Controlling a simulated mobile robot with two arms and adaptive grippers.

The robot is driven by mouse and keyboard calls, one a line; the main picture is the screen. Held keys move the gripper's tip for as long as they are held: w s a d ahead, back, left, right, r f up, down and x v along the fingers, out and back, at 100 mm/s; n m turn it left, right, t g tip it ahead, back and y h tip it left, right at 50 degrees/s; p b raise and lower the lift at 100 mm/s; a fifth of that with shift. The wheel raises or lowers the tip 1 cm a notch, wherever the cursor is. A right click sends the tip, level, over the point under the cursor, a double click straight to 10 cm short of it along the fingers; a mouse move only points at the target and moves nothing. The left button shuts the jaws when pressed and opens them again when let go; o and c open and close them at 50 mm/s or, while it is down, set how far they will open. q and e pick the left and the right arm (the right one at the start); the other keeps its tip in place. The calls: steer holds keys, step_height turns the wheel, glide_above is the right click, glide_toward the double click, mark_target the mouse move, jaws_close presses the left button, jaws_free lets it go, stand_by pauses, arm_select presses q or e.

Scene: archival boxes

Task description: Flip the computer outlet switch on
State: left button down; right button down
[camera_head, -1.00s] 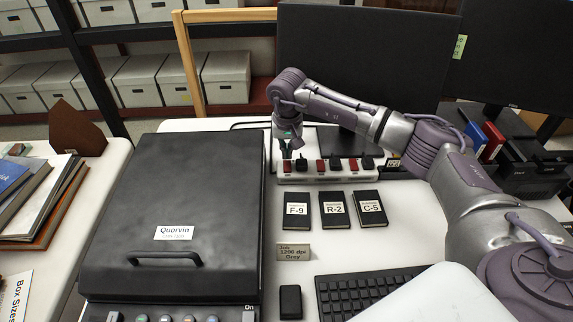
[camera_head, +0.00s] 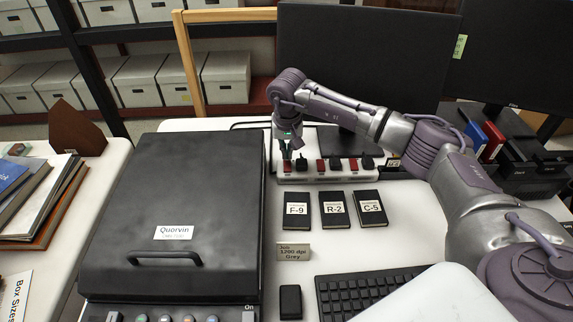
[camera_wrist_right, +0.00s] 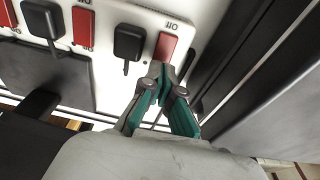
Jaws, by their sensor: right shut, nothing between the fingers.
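A white outlet strip (camera_head: 315,178) with red switches and black plugs lies on the desk behind three black books. In the head view my right gripper (camera_head: 287,157) is over its left end, at the leftmost red switch (camera_head: 287,168). In the right wrist view the shut, empty fingertips (camera_wrist_right: 158,72) are at the lower edge of the end red switch (camera_wrist_right: 166,46); I cannot tell whether they touch. "Off" lettering shows beside that switch. A black plug (camera_wrist_right: 129,42) sits next to it, and another red switch (camera_wrist_right: 83,27) lies farther left. My left gripper is not in view.
A large black scanner (camera_head: 170,210) stands left of the strip. Three labelled black books (camera_head: 333,222), a small "1200 dpi Grey" sign (camera_head: 294,252) and a keyboard (camera_head: 365,293) are in front. A dark monitor (camera_head: 365,60) stands behind.

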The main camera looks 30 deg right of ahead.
mark_target(287, 163)
steer(key=shift+s+f+b, duration=0.1)
steer(key=shift+f+b, duration=0.7)
steer(key=shift+f, duration=0.3)
stand_by(0.4)
steer(key=shift+r+p, duration=0.6)
steer(key=shift+r, duration=0.2)
steer(key=shift+r+p, duration=1.55)
steer(key=shift+r, duration=1.2)
